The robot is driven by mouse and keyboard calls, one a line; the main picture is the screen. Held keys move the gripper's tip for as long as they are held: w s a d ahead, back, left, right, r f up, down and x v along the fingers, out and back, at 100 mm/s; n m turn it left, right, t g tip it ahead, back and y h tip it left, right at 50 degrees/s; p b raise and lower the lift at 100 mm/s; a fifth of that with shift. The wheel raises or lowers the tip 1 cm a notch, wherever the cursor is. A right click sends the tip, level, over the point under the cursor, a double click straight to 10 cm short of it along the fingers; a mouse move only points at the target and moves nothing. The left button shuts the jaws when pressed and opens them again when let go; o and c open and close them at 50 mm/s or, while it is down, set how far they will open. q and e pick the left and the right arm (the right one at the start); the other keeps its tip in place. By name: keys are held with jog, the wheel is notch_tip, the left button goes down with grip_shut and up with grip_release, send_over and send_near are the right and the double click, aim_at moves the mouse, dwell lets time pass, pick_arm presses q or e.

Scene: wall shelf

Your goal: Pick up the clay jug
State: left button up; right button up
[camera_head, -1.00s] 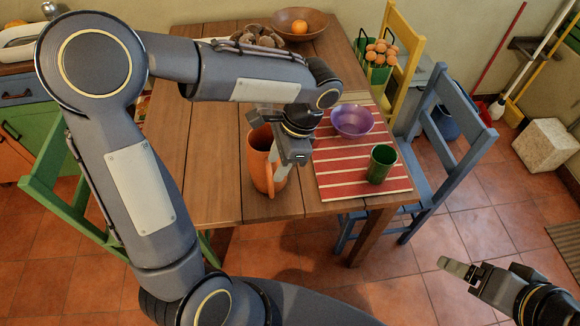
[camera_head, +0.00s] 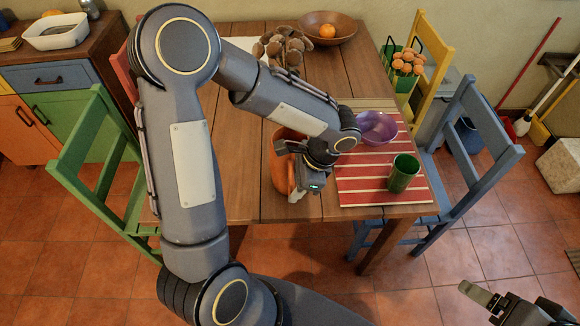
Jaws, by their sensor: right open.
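The clay jug (camera_head: 279,172) is orange-brown and stands near the front edge of the wooden table, left of the striped mat. My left gripper (camera_head: 296,188) is at the jug's right front side, by its handle, pointing down. The gripper and wrist hide part of the jug's rim and right side. Whether its fingers are closed on the handle or only beside it, I cannot tell. My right gripper (camera_head: 486,298) is open and empty at the bottom right, over the floor and away from the table.
A purple bowl (camera_head: 376,128) and a green cup (camera_head: 403,173) stand on the red striped mat (camera_head: 360,186) right of the jug. A wooden bowl (camera_head: 342,20) with an orange is at the back. Green (camera_head: 75,165), blue (camera_head: 490,145) and yellow (camera_head: 437,70) chairs surround the table (camera_head: 225,180).

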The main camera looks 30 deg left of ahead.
pick_arm(q)
grip_shut()
jog(key=shift+w+r, duration=0.1)
dwell(1.2)
